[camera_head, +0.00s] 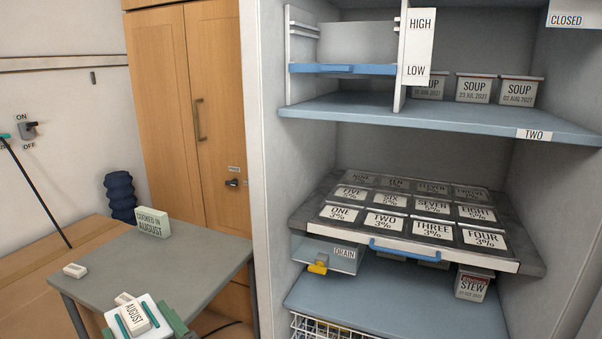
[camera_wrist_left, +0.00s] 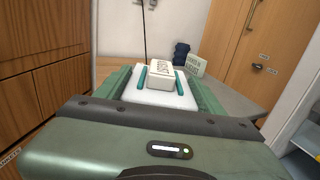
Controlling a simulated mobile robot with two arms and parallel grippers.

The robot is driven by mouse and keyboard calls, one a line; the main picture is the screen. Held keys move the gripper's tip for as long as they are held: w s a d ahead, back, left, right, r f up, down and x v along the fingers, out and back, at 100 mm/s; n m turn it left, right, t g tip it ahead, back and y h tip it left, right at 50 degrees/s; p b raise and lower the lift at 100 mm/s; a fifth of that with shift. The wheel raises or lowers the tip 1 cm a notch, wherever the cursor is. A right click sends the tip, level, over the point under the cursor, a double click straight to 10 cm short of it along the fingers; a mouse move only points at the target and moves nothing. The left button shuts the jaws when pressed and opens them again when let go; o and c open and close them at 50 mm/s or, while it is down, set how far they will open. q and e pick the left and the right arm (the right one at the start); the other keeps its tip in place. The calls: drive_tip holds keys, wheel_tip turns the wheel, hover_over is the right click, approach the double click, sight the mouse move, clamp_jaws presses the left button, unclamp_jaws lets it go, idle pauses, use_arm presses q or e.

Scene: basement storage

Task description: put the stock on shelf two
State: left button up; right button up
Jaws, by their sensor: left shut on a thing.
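My left gripper (camera_head: 140,322) is at the bottom left of the head view, over the near edge of the grey table. Its green fingers are shut on a white-topped tub (camera_wrist_left: 140,98) with teal strips at its sides. A white block marked AUGUST (camera_head: 135,319) shows on its top between the strips. The tub's lower part is hidden. Shelf two (camera_head: 450,112) is a blue board labelled TWO (camera_head: 534,134) at the upper right. SOUP tubs stand on it, including one (camera_head: 474,89) dated July and one (camera_head: 518,92) dated August. My right gripper is not in view.
A COOKED IN AUGUST sign (camera_head: 153,222) and a small white block (camera_head: 75,270) are on the grey table (camera_head: 190,262). A dark slab of numbered panels (camera_head: 400,217) sits below shelf two. A STEW tub (camera_head: 474,285) stands lower. Shelf two's front is clear.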

use_arm(q)
drive_tip(key=d+f+m+t+h, duration=0.55)
drive_tip(key=f+m+h, duration=0.4)
drive_tip(key=h, duration=0.35)
use_arm(e)
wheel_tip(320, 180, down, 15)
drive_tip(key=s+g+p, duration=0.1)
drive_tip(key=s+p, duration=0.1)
drive_tip(key=p, duration=1.1)
use_arm(q)
drive_tip(key=s+r+p, duration=0.4)
drive_tip(key=r, duration=0.5)
drive_tip(key=s+r+p, duration=0.4)
drive_tip(key=r+p, duration=0.1)
drive_tip(key=r, duration=0.5)
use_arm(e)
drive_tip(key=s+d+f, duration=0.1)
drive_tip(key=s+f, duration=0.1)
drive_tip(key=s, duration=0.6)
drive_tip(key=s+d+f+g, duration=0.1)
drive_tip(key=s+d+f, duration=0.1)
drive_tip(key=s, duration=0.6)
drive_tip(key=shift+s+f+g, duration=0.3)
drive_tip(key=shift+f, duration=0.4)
use_arm(q)
drive_tip(key=shift+n, duration=0.25)
